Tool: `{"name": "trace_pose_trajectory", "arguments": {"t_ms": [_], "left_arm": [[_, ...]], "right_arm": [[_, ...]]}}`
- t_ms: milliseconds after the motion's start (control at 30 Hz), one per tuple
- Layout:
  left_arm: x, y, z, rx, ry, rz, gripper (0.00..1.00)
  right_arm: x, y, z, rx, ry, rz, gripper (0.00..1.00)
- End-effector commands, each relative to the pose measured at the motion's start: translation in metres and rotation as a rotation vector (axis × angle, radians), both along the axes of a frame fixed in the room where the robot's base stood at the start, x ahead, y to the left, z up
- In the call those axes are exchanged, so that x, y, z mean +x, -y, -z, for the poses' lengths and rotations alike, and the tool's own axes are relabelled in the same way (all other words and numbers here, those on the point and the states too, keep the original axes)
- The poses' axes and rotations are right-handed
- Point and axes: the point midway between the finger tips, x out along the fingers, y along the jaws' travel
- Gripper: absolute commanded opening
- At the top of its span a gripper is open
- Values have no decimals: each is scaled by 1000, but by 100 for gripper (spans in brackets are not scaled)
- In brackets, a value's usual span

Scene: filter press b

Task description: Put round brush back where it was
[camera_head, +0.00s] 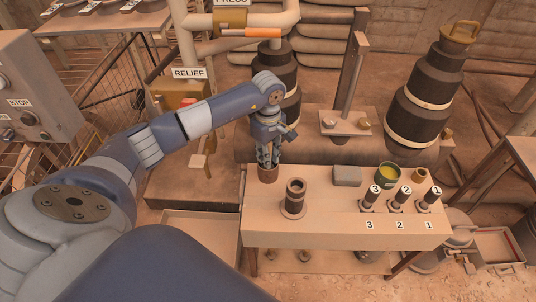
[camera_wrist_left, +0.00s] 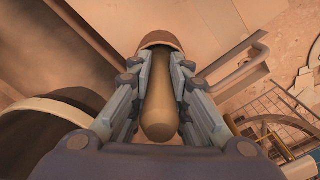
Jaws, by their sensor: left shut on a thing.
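My left gripper (camera_head: 268,158) points down over the back left corner of the table. It is shut on the tan, rounded handle of the round brush, which shows between the fingers in the left wrist view (camera_wrist_left: 160,105). A short brown cylinder (camera_head: 268,174) stands upright directly below the fingers at the table corner. Its brown rim also shows beyond the handle in the left wrist view (camera_wrist_left: 161,40). The brush's lower end is hidden, so I cannot tell how deep it sits in the cylinder. My right gripper is not in view.
A flanged brown tube (camera_head: 294,197) stands close to the right of the gripper on the table (camera_head: 330,230). Farther right are a grey block (camera_head: 347,176), a green cup (camera_head: 388,174) and three numbered dark fittings. The RELIEF post (camera_head: 190,92) stands left, behind my arm.

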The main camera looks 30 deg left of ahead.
Motion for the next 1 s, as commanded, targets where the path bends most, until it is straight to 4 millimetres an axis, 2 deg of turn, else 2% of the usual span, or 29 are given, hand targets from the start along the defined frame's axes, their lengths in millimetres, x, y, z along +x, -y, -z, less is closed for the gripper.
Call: {"name": "trace_pose_trajectory", "arguments": {"t_ms": [133, 167, 233, 700, 1000], "left_arm": [[0, 0, 2, 0, 0, 0, 0], [0, 0, 2, 0, 0, 0, 21], [0, 0, 2, 0, 0, 0, 37], [0, 0, -4, 0, 0, 0, 37], [0, -1, -58, 2, 1, 0, 37]], "right_arm": [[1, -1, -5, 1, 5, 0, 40], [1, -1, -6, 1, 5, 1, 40], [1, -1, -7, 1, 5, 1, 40], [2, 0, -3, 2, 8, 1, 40], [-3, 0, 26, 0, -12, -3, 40]]}}
